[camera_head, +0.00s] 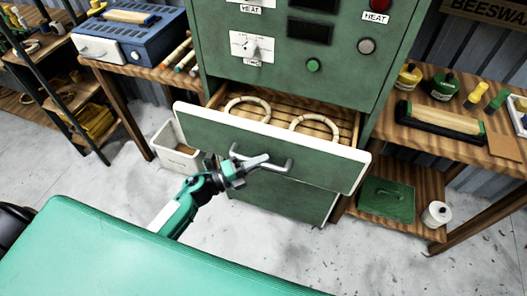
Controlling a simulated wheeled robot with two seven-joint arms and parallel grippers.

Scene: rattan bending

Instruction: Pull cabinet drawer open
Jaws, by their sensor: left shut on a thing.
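The green cabinet (300,75) stands at the centre, with dials and buttons on its front. Its upper drawer (320,157) is pulled partly out, and its slatted inside shows. Two rattan rings, a left one (248,104) and a right one (316,122), lie in it. The drawer has a grey bar handle (285,168) on its front. My left gripper (262,161) is at the left part of this handle and shut on it. A lower green front (285,200) is below and looks closed. My right gripper is not in view.
A green surface (130,255) fills the lower left. A white bin (175,145) stands left of the drawer. Bare floor lies in front.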

